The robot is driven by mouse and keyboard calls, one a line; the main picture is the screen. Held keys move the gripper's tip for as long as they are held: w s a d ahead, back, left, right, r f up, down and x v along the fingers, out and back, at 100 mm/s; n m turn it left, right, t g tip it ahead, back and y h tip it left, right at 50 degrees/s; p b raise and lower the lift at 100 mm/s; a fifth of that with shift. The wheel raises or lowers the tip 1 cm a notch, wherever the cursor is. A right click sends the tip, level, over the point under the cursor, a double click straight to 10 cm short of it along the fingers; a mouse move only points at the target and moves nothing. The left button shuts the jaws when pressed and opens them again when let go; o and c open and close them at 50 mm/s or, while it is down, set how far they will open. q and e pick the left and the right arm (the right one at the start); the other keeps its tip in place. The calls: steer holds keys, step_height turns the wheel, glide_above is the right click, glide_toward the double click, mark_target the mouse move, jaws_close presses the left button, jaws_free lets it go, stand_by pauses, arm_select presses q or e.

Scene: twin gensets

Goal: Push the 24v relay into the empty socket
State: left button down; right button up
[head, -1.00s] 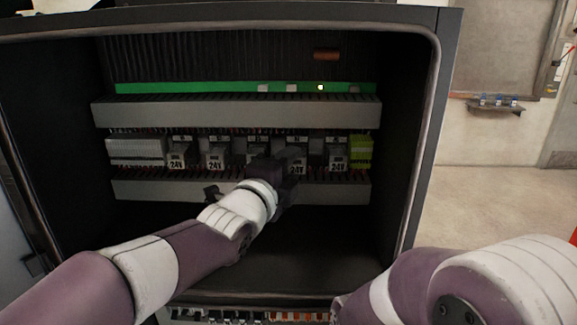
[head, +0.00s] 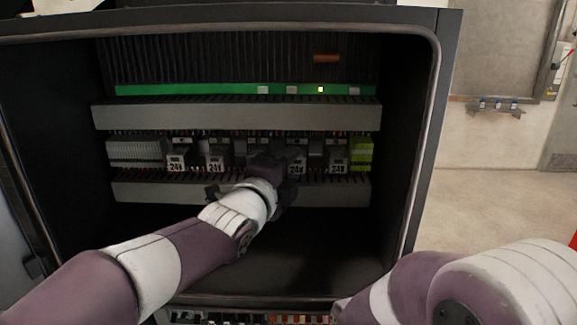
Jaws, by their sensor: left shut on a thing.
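My left gripper (head: 269,165) reaches into the open cabinet at the relay row. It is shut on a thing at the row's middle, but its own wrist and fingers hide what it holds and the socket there. Several grey relays marked 24V stand in the row: two to the left of the gripper, a far-left relay (head: 177,160) and a second relay (head: 215,160), and two to its right, a near relay (head: 297,160) and a far-right relay (head: 337,160). I cannot tell whether the held thing is seated. My right arm shows at the lower right, but its gripper is out of view.
A grey wiring duct (head: 235,116) runs above the row and a lower duct (head: 150,193) below it. White terminals (head: 135,153) stand at the left end, yellow-green terminals (head: 361,153) at the right. The cabinet frame (head: 425,130) bounds the right side. A small wall shelf (head: 497,108) hangs outside.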

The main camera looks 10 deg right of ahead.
arm_select(q)
steer(key=shift+b, duration=0.45)
steer(key=shift+w+b, duration=0.1)
steer(key=shift+b, duration=0.25)
stand_by(0.6)
steer(key=shift+w, duration=0.1)
stand_by(0.6)
steer(key=c, duration=0.7)
jaws_free()
steer(key=shift+o, duration=0.2)
steer(key=shift+d, duration=0.1)
